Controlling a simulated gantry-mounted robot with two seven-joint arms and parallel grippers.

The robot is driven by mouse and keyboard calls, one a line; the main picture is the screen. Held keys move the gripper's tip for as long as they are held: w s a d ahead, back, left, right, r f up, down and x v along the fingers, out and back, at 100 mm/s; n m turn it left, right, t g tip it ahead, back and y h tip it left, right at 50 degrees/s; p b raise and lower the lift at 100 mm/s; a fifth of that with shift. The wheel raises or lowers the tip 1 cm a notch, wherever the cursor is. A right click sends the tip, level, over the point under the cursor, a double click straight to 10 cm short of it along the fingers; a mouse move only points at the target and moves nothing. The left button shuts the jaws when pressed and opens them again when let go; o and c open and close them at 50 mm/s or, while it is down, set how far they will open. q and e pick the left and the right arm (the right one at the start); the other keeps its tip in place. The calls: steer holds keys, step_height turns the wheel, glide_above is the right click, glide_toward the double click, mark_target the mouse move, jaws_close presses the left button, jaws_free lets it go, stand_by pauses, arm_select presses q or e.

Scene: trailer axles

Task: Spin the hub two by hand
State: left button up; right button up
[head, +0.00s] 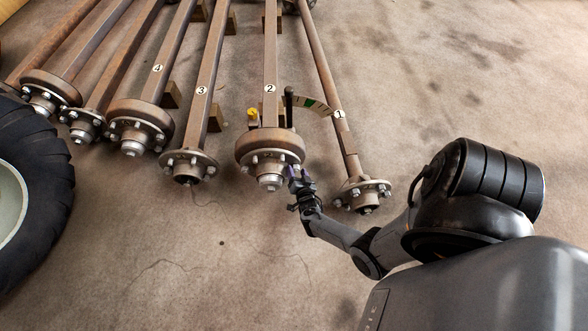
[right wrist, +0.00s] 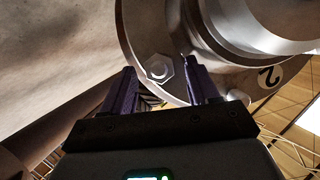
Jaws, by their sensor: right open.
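Hub two (head: 269,165) is at the end of the axle labelled 2 (head: 269,60), with a brown drum behind a studded flange and a pale centre cap. My right gripper (head: 297,178) is at the hub's right edge in the head view. In the right wrist view the hub flange (right wrist: 165,35) fills the upper middle, with one stud nut (right wrist: 158,68) showing between the open fingers (right wrist: 165,85). I cannot tell whether a finger touches the flange. My left gripper is not in view.
Axle one's hub (head: 362,194) is just right of my right gripper. Axle three's hub (head: 188,166) and several more axles lie to the left. A black tyre (head: 40,180) stands at the far left. A lever with a green-marked scale (head: 312,103) is beside axle two. The front floor (head: 200,270) is clear.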

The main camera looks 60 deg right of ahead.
steer(key=shift+w+d+f, duration=0.1)
steer(key=shift+d+f, duration=0.05)
steer(key=shift+a+f, duration=0.1)
steer(key=shift+a, duration=0.3)
steer(key=shift+c, duration=0.5)
steer(key=shift+d, duration=0.1)
jaws_close()
